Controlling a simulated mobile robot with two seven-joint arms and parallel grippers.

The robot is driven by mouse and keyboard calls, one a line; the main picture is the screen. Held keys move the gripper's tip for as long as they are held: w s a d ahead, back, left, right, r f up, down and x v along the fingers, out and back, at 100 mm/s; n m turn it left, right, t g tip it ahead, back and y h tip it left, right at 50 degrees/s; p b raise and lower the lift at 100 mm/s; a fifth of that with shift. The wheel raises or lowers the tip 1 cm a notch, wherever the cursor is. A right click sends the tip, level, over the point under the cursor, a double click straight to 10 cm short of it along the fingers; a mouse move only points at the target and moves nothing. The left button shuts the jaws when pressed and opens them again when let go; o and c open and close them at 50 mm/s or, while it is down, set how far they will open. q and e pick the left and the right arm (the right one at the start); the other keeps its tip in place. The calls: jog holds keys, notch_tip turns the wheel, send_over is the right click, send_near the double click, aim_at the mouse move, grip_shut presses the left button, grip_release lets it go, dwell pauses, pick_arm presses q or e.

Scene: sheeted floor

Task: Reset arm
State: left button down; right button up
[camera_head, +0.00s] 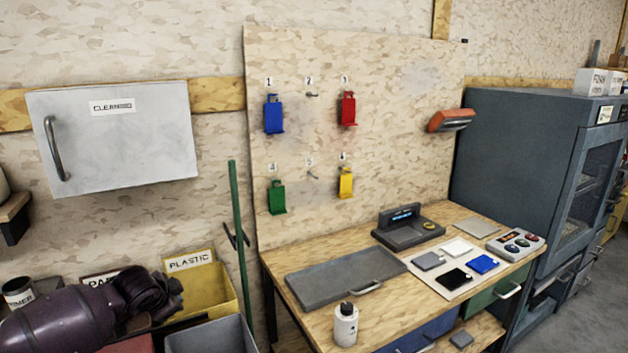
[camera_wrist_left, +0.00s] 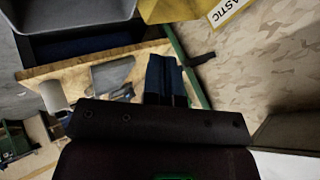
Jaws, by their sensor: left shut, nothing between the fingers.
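My left arm (camera_head: 75,318), dark purple, comes in from the lower left of the head view. Its left gripper (camera_head: 172,288) is low over the bins, in front of the yellow bin marked PLASTIC (camera_head: 222,296). In the left wrist view the gripper's two fingers (camera_wrist_left: 166,75) lie together, shut, with nothing held. My right arm and gripper are not in view.
A wooden bench (camera_head: 300,325) stands to the right, with a grey tray (camera_head: 330,285) and a white bottle (camera_head: 345,326). A grey bin (camera_head: 215,338) and a green pole (camera_head: 240,250) are near the gripper. A white cabinet (camera_head: 115,150) hangs above.

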pick_arm(q)
jog(key=s+d+f+n+t+h, duration=0.2)
jog(key=s+d+f+t+h, duration=0.25)
jog(key=s+d, duration=0.75)
jog(key=s+f+n+y, duration=0.1)
jog(key=s+f+n, duration=0.1)
jog(key=s+f, duration=0.2)
jog(key=s+a+f+n+y, duration=0.1)
jog(key=s+f, duration=0.3)
jog(key=s, duration=0.6)
jog(key=s+a+f+n+g+y, duration=0.1)
jog(key=s+f+n+y, duration=0.1)
jog(key=s, duration=0.5)
jog(key=shift+s+f+n, duration=0.25)
jog(key=shift+f+n, duration=0.65)
jog(key=shift+f, duration=0.05)
